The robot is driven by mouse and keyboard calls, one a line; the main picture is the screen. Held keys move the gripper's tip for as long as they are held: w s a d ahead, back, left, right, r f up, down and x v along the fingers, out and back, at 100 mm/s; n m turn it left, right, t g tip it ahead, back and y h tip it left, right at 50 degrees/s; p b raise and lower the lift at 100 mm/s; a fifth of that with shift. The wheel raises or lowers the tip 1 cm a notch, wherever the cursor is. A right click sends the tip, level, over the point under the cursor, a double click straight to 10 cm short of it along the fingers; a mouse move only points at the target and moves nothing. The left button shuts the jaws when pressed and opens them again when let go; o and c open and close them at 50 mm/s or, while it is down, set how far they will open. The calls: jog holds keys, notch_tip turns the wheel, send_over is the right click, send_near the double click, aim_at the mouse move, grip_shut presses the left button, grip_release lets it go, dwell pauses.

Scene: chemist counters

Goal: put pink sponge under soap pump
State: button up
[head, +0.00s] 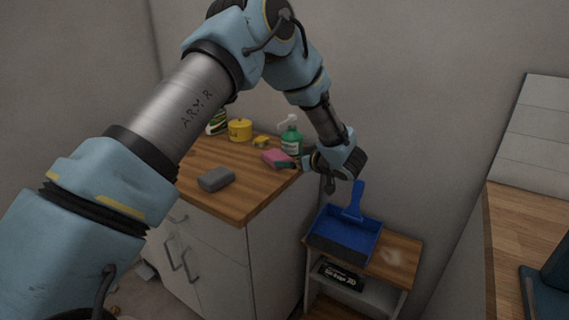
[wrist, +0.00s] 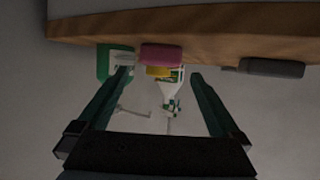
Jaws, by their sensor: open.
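The pink sponge (head: 274,156) lies on the wooden counter near its right edge. The soap pump (head: 292,140), a green bottle with a white pump head, stands upright just behind it to the right. My gripper (head: 303,163) is at the counter's right edge, close to the sponge, with its fingers pointing left. In the wrist view, which is upside down, the open, empty fingers (wrist: 160,76) frame the pink sponge (wrist: 161,54) beyond their tips. The soap pump (wrist: 103,64) is partly behind the left finger there. I cannot tell whether a finger touches the sponge.
A grey sponge (head: 216,179) lies at the counter's front. A yellow tin (head: 240,130), a small yellow sponge (head: 261,141) and a spray bottle (head: 217,122) are at the back. A blue dustpan (head: 344,232) rests on the low shelf unit right of the counter.

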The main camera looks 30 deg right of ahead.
jog(key=a+v, duration=0.1)
jog(key=v, duration=0.4)
jog(key=w+a+r+m+h, duration=0.2)
jog(key=w+a+r+h, duration=0.25)
jog(key=w, duration=0.55)
jog(key=a+r+m+g, duration=0.15)
jog(key=a+g, duration=0.25)
jog(key=a, duration=0.7)
jog(key=s+a+f+g+y, duration=0.1)
jog(key=s+a+g, duration=0.1)
jog(key=s+a, duration=0.4)
jog(key=s+a+f+g, duration=0.1)
jog(key=s+a+g, duration=0.2)
jog(key=a, duration=1)
jog(key=s+a+f+g+y, duration=0.1)
jog(key=s+a+g, duration=0.1)
jog(key=s+a, duration=0.7)
jog(key=shift+s+a+n+g+y+b, duration=0.35)
jog(key=shift+s+a+n+g+b, duration=0.1)
jog(key=shift+a, duration=0.3)
